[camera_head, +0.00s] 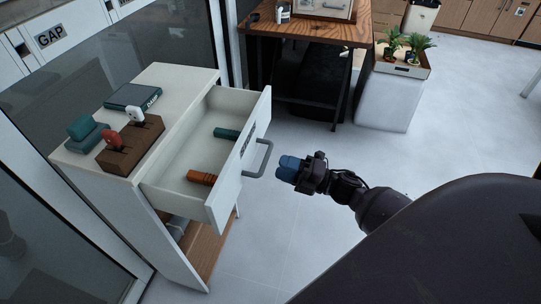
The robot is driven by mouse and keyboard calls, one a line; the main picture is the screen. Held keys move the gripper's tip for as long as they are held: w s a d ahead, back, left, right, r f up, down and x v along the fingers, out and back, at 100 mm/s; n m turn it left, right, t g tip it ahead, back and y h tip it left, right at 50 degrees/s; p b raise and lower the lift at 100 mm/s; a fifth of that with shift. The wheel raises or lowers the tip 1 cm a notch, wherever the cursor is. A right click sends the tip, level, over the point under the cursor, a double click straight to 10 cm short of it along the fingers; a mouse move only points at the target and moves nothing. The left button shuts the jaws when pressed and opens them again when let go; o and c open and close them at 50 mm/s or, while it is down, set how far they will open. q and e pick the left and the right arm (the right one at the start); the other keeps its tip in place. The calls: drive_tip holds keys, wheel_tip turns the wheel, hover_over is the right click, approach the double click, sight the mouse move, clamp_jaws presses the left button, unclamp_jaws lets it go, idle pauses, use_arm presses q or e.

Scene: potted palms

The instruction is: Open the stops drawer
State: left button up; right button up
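The drawer (226,179) of the white cabinet (180,80) stands pulled out to the right. A dark label on its front is too oblique to read. Its grey bar handle (266,160) sticks out from the front. An orange-brown ribbed cylinder (201,177) and a teal ribbed cylinder (227,133) lie inside the drawer. My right gripper (288,168) is just right of the handle, apart from it. Its blue fingertips lie close together with nothing seen between them. My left gripper is not in view.
On the cabinet top are a brown block (130,146) with red and white knobs, a teal object (83,131) and a dark book (132,96). A wooden table (312,30) and potted plants (391,39) stand behind. The floor at right is clear.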

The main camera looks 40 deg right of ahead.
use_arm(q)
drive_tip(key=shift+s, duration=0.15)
use_arm(e)
drive_tip(key=shift+v, duration=2.55)
drive_tip(key=shift+w, duration=0.1)
use_arm(q)
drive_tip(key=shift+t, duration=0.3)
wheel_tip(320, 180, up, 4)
drive_tip(key=p, duration=0.5)
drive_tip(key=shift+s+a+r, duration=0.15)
use_arm(e)
drive_tip(key=s+a+f+m+g+h, duration=0.2)
drive_tip(key=s+a+m+h, duration=0.2)
drive_tip(key=m, duration=0.8)
drive_tip(key=s+a+f+m+g+h, duration=0.2)
drive_tip(key=s+m+h, duration=0.6)
drive_tip(key=s+m, duration=0.4)
drive_tip(key=a+g, duration=0.1)
drive_tip(key=a, duration=0.1)
drive_tip(key=shift+s+a+f, duration=0.15)
drive_tip(key=shift+a, duration=0.25)
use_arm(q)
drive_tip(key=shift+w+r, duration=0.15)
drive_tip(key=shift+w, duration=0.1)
